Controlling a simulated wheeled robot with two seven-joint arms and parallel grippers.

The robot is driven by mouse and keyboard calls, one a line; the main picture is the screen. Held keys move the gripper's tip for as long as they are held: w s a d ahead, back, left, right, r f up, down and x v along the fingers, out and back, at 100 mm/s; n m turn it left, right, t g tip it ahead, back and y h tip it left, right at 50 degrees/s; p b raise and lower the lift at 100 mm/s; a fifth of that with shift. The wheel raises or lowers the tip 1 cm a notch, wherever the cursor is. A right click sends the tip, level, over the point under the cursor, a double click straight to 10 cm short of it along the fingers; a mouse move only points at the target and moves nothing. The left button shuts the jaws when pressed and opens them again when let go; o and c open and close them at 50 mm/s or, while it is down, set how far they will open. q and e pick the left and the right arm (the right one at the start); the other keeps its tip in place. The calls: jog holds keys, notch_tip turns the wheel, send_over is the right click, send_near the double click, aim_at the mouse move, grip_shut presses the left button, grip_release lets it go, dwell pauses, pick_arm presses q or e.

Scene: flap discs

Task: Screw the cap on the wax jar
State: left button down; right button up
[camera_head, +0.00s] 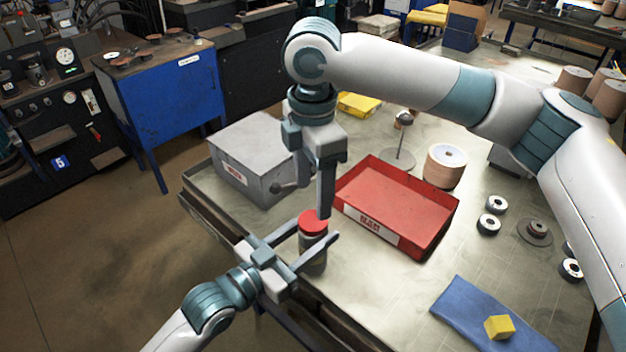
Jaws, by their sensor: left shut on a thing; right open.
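The wax jar (313,257) is a greyish cylinder standing upright near the table's front left edge. A red cap (313,223) sits on its top; I cannot tell how tightly. My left gripper (318,246) comes from the lower left and is shut around the jar's body, its fingers hiding part of it. My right gripper (325,206) points down from above, just over the cap's far right edge. It is open; its fingers overlap in this view, and I cannot tell whether one touches the cap.
A red tray (447,226) stands right of the jar, close to my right gripper. A grey metal box (252,158) stands behind left. A blue cloth (462,312) with a yellow block (499,327) lies at front right. The table between tray and cloth is clear.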

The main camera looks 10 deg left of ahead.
aim_at(313, 220)
jog(key=shift+f, duration=3.2)
jog(key=shift+c, duration=0.2)
jog(key=c, duration=1)
jog(key=shift+c, duration=0.2)
jog(key=o, duration=1.2)
jog(key=shift+o, duration=0.2)
jog(key=shift+r, duration=0.15)
notch_tip(313, 220, up, 12)
